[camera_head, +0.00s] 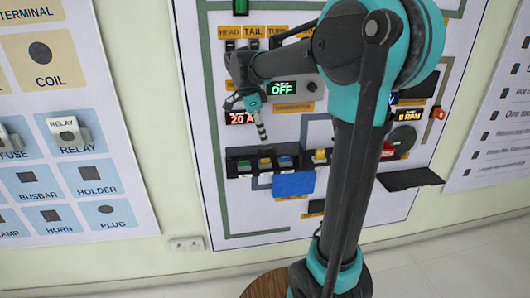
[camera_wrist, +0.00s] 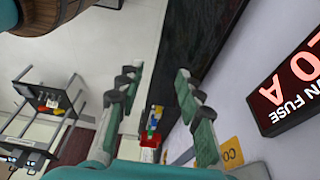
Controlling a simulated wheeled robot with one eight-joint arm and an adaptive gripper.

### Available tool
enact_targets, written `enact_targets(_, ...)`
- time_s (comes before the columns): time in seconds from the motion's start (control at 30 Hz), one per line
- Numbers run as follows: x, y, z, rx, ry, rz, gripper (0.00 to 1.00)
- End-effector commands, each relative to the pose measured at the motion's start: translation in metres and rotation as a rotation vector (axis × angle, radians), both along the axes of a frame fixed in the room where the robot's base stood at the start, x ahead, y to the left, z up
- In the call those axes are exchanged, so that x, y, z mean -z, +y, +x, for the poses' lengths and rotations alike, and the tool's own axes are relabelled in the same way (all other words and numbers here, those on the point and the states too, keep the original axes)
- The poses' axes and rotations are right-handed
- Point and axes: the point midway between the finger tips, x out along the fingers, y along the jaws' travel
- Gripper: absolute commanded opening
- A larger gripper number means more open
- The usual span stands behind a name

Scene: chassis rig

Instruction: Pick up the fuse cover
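My gripper (camera_head: 262,136) hangs in front of the wall board in the head view, fingers pointing down, just right of the red "20 A" display (camera_head: 241,118). Below it is a dark fuse tray (camera_head: 240,166) with small coloured pieces. A blue flat panel (camera_head: 293,184) sits under the tray's right part; I cannot tell whether this is the fuse cover. In the wrist view my gripper (camera_wrist: 156,78) is open, its two fingers apart with nothing between them. A long dark panel (camera_wrist: 205,40) runs beyond the fingers, and small red, yellow and blue pieces (camera_wrist: 151,140) show below.
A black flap (camera_head: 410,179) juts from the board at right, beyond my arm. A relay (camera_head: 68,134) is on the left chart. A wooden round top (camera_head: 262,284) stands low in front. The wrist view shows the main fuse display (camera_wrist: 292,88) at right and a shelf (camera_wrist: 45,103) at left.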

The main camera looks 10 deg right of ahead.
Motion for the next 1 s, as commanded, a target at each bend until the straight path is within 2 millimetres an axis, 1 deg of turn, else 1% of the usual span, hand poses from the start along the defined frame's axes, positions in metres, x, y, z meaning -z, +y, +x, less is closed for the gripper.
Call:
enact_targets(0.17, 0.012, -0.002, 0.000, 0.000, 0.000, 0.000, 0.36)
enact_targets(0.3, 0.033, -0.006, 0.000, 0.000, 0.000, 0.000, 0.36)
enact_targets(0.43, 0.048, -0.010, 0.000, 0.000, 0.000, 0.000, 0.36)
enact_targets(0.53, 0.052, -0.012, 0.000, 0.000, 0.000, 0.000, 0.36)
enact_targets(0.73, 0.053, -0.012, 0.000, -0.001, 0.000, 0.000, 0.36)
enact_targets(0.77, 0.053, -0.012, 0.000, -0.001, 0.000, 0.000, 0.35)
enact_targets(1.0, 0.053, -0.012, 0.000, -0.001, 0.000, 0.000, 0.05)
